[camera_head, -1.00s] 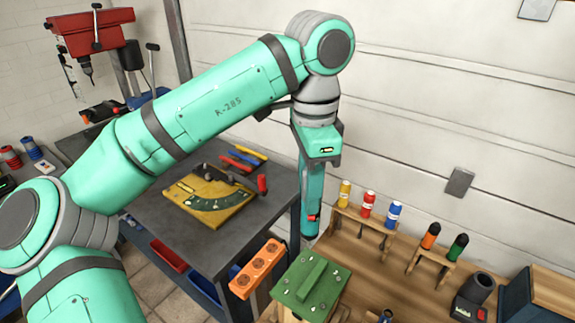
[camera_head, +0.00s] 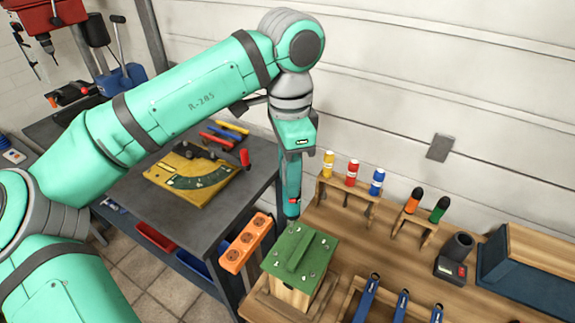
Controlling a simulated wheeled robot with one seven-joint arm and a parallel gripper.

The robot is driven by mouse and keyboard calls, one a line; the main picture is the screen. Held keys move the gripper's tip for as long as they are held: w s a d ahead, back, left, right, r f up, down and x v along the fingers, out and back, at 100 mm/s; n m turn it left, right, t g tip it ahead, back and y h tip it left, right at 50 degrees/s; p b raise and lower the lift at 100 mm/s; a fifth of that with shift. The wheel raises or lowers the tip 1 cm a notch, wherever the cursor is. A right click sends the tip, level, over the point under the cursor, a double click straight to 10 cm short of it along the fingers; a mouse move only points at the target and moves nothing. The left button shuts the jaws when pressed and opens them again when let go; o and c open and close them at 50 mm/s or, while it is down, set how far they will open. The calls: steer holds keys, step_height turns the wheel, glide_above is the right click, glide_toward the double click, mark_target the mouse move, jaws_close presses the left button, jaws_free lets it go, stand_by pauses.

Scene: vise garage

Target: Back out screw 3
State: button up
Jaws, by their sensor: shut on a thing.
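A wooden box with a green lid (camera_head: 300,252) stands on the bench, a raised green bar across its top. Small screws show near the lid's corners; I cannot read numbers or tell which is screw 3. My gripper (camera_head: 293,158) is shut on a teal power screwdriver (camera_head: 292,183) with a red button, hanging nearly upright. The driver's lower end is at the lid's far edge in the picture. Its bit and any contact with a screw cannot be made out.
An orange holder (camera_head: 247,243) is left of the box. Racks with coloured bottles (camera_head: 352,172) and screwdrivers (camera_head: 428,205) stand at the back. Blue-handled tools (camera_head: 402,305) are at the front. Bare bench lies between box and cup.

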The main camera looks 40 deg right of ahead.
steer(key=shift+f, duration=0.1)
steer(key=shift+s+d, duration=0.1)
steer(key=shift+d, duration=0.05)
steer(key=shift+f, duration=0.1)
steer(key=shift+w+a+f, duration=0.25)
steer(key=shift+a+f, duration=0.05)
steer(key=shift+f, duration=0.15)
steer(key=shift+s+d, duration=0.1)
stand_by(0.8)
